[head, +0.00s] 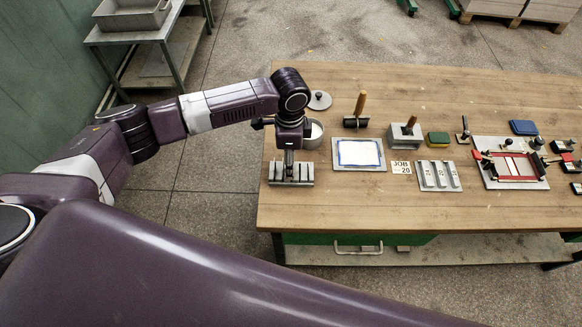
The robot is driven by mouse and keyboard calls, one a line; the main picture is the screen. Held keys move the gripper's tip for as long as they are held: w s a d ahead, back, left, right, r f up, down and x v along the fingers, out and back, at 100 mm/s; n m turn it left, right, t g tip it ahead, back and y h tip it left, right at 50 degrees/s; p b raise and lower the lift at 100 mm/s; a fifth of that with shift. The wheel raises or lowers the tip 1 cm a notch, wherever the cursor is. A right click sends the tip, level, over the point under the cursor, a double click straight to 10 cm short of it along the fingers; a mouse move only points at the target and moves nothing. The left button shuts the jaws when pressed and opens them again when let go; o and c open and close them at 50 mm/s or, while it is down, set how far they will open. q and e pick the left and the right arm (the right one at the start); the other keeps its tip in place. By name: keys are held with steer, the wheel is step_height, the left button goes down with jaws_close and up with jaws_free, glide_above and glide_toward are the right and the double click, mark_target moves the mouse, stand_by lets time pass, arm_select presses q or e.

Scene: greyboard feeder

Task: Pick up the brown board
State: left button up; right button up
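I cannot make out a separate brown board in this view. My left gripper (289,168) points down over a small grey slotted rack (303,180) at the left end of the wooden table. The fingers reach down to the level of the slots, and they hide part of the rack. Whether they are open, shut or touching anything is too small to tell. Several light grey upright pieces stand in the rack; their colours are hard to tell apart. My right gripper is not in view.
On the wooden table (430,215) stand a grey pot (314,140), a blue-edged white pad on a plate (345,164), a grey tray with strips (426,185) and a red frame fixture (515,181). A job card (401,168) lies between them. The table's front strip is clear.

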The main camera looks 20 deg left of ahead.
arm_select(q)
steer(key=c, duration=0.8)
steer(key=shift+r, duration=0.15)
